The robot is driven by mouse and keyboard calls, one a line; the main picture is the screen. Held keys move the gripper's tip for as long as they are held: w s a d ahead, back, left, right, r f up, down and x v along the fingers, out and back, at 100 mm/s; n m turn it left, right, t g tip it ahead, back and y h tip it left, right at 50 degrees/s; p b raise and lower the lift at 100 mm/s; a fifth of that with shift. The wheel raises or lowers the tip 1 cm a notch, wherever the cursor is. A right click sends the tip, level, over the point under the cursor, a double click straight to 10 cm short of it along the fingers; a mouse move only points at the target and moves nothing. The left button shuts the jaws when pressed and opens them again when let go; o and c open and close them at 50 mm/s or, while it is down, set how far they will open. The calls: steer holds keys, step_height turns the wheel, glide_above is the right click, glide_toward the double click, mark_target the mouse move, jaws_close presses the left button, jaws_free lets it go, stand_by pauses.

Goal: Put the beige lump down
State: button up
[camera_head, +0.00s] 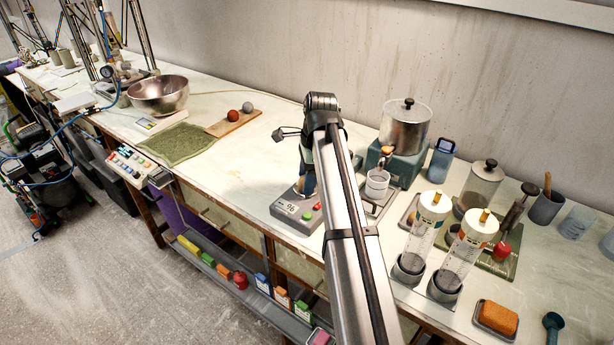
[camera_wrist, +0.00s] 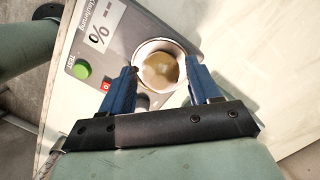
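In the wrist view, a beige, rounded mass that looks like the beige lump (camera_wrist: 159,71) sits inside a round, white-rimmed cup (camera_wrist: 140,51) on a grey meter (camera_wrist: 98,22) marked "%". My gripper (camera_wrist: 162,72) is over the cup, with its blue fingers spread wide, one on either side of the rim. I see no lump pinched between the fingers; whether they touch the rim I cannot tell. In the head view, the meter (camera_head: 291,214) stands near the bench's front edge. My arm hides the cup, the lump and most of my gripper there.
A dispenser (camera_head: 404,130) with a small white cup (camera_head: 377,184) stands right of my arm. Two clear cylinders (camera_head: 428,225) (camera_head: 466,250) stand farther right. A wooden board (camera_head: 234,121) with a red and a grey ball lies left. Bench between board and meter is clear.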

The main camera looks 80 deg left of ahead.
steer(key=shift+o, duration=0.9)
step_height(320, 180, up, 12)
steer(key=w, duration=0.1)
steer(key=shift+w, duration=0.4)
steer(key=shift+r, duration=0.1)
